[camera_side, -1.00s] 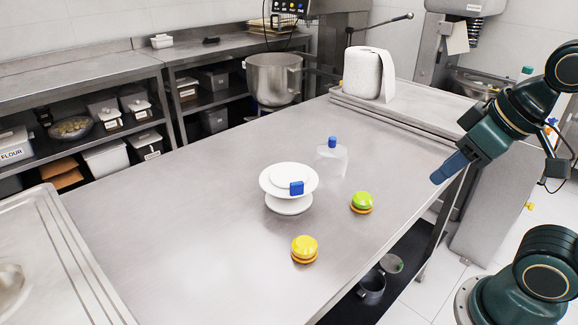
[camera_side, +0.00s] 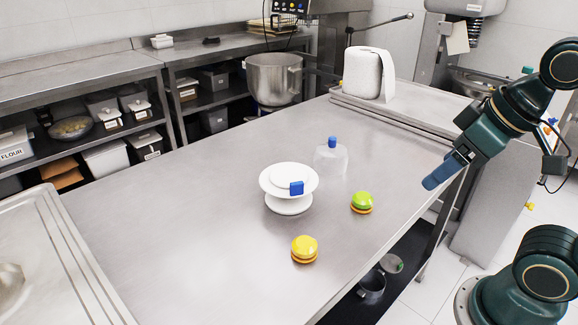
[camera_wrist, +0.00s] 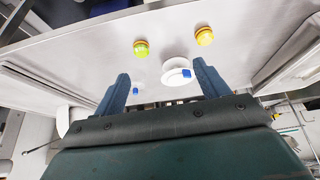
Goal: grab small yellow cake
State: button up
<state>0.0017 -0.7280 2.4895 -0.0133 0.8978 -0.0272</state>
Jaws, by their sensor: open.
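The small yellow cake (camera_side: 304,249) sits on the steel table near its front edge, with an orange-brown base under a yellow top. In the wrist view the yellow cake (camera_wrist: 204,36) is at the upper right. My gripper (camera_side: 432,184) is above the table's right edge, well to the right of the cake and apart from it. In the wrist view my gripper (camera_wrist: 160,88) shows two blue fingers spread wide with nothing between them.
A green-topped cake (camera_side: 361,202) sits between my gripper and the yellow one. A white cake stand (camera_side: 289,205) with a blue block (camera_side: 296,188) stands behind them. A clear dome (camera_side: 330,160) with a blue knob is farther back. The table's left part is bare.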

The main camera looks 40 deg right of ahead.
jog(key=w+a+f+n+g+y, duration=0.2)
jog(key=w+a+n, duration=0.2)
jog(key=w+n, duration=0.45)
jog(key=n+g+y, duration=0.3)
jog(key=n, duration=0.5)
send_near(305, 242)
jog(key=shift+x, duration=2.45)
jog(key=shift+w, duration=0.15)
jog(key=shift+x, duration=2.6)
jog(key=shift+c, duration=0.4)
jog(key=c, duration=1)
